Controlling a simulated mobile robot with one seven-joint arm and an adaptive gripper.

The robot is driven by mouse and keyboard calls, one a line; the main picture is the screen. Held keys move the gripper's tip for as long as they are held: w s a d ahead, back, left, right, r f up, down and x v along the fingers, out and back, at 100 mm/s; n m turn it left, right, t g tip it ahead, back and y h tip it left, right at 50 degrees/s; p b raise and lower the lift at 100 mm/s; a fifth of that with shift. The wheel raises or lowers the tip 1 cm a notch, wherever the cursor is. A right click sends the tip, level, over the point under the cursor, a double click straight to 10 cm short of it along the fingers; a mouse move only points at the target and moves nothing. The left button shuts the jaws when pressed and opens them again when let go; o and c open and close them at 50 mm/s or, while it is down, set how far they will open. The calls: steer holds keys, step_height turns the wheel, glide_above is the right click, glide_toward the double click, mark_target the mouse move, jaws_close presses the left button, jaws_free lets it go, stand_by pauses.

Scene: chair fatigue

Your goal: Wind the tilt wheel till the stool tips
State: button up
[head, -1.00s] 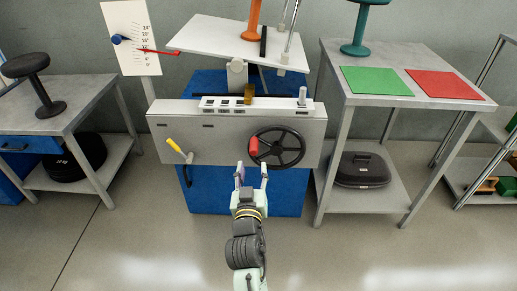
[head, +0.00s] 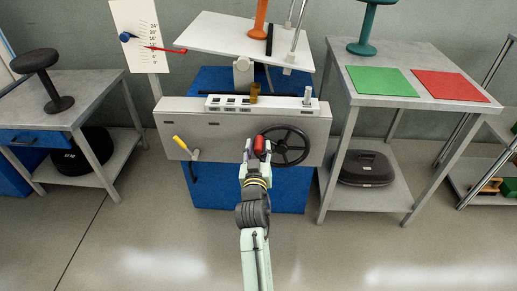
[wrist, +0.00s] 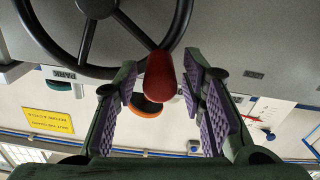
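The black tilt wheel (head: 288,146) is on the front of the grey console, with a red knob (head: 260,144) at its left side. My gripper (head: 254,148) is at the knob. In the wrist view the fingers (wrist: 162,75) are open on either side of the red knob (wrist: 162,85), with visible gaps. The orange stool (head: 261,18) stands on the white tilt board (head: 225,37), which slopes. A scale board (head: 137,35) at the left has a red pointer (head: 166,49); its exact reading is too small to tell.
A yellow-handled lever (head: 183,145) is left on the console (head: 230,128). The right table (head: 404,62) bears a green mat (head: 382,80), a red mat (head: 450,85) and a teal stool (head: 363,40). A black stool (head: 45,80) stands on the left table. The floor in front is clear.

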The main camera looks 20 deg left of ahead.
jaws_close()
stand_by(0.6)
